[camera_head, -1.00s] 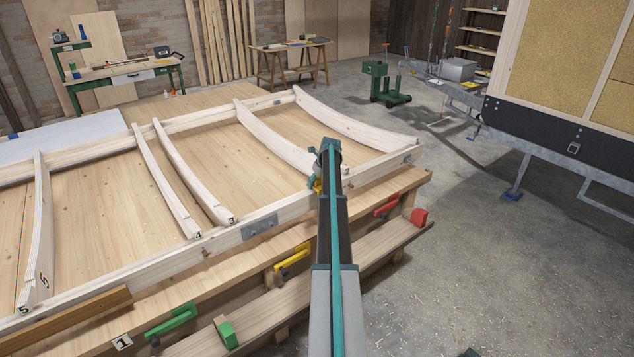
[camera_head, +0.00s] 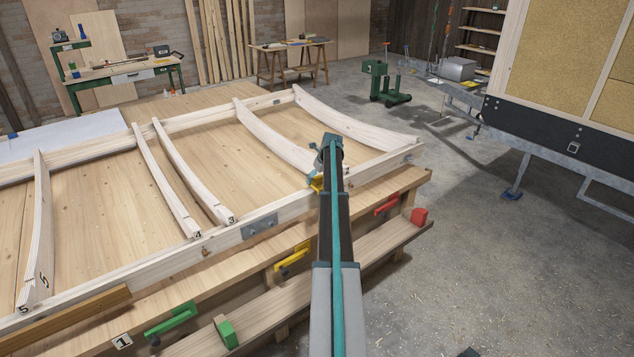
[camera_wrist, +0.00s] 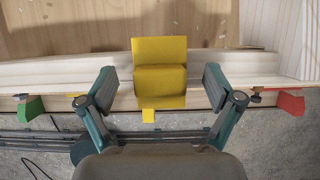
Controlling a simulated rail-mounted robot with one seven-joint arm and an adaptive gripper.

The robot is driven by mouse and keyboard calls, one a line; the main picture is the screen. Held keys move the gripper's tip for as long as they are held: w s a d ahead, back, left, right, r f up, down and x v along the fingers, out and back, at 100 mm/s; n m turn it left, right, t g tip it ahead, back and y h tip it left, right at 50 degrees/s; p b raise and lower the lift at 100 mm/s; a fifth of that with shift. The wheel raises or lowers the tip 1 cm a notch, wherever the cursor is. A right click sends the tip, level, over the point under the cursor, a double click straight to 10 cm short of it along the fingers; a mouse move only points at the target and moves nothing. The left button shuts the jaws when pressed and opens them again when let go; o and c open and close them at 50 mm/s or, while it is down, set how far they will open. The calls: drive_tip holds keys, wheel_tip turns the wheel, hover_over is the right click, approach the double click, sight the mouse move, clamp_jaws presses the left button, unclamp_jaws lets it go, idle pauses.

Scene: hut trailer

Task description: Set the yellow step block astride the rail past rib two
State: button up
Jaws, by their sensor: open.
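The yellow step block (camera_wrist: 160,70) sits on the pale front rail (camera_wrist: 60,73) in the wrist view, its stepped face toward me. My gripper (camera_wrist: 160,88) is open, with one finger on each side of the block and a visible gap to each. In the head view the block (camera_head: 317,184) shows as a small yellow patch beside my gripper (camera_head: 315,179), largely hidden by my arm. The block is near the front end of the unlabelled rib (camera_head: 275,138) right of rib 3 (camera_head: 190,170). The block's underside is hidden.
A pale rib (camera_wrist: 290,35) stands right of the block in the wrist view. A green block (camera_head: 226,331) lies on the lower shelf. Open floor lies right.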

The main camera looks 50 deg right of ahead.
drive_tip(key=v, duration=0.9)
drive_tip(key=shift+s+r, duration=0.2)
drive_tip(key=shift+r, duration=0.05)
